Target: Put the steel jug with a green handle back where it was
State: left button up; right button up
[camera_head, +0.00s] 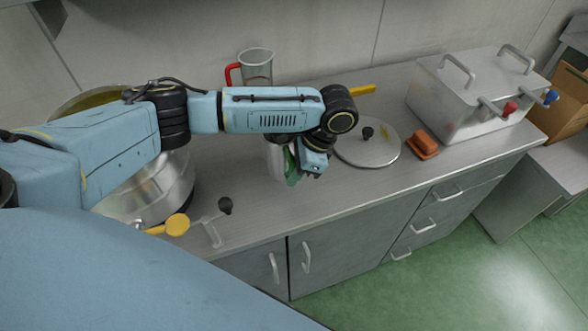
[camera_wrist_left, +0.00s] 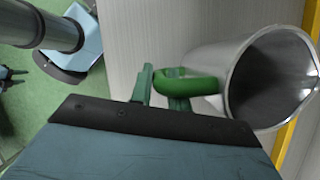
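The steel jug (camera_head: 275,160) with a green handle is at the middle of the counter in the head view, partly hidden behind my left arm. In the left wrist view its open steel mouth (camera_wrist_left: 270,82) is at the right, with the green handle (camera_wrist_left: 190,82) pointing left. My left gripper (camera_head: 296,172) is at the handle side of the jug. In the left wrist view its fingers (camera_wrist_left: 160,95) close on both sides of the handle's outer part. I cannot tell whether the jug's base touches the counter. My right gripper is out of view.
A clear jug with a red handle (camera_head: 257,66) stands behind my arm. A round lid (camera_head: 368,148), an orange block (camera_head: 422,145) and a steel box with taps (camera_head: 455,105) are to the right. A large steel pot (camera_head: 150,195) and a yellow-ended tool (camera_head: 178,224) are left. The front counter centre (camera_head: 270,215) is clear.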

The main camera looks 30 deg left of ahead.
pick_arm(q)
jog(key=o, duration=0.3)
jog(key=shift+o, duration=0.2)
jog(key=shift+r, duration=0.1)
jog(key=p+v, duration=0.2)
jog(key=v, duration=1)
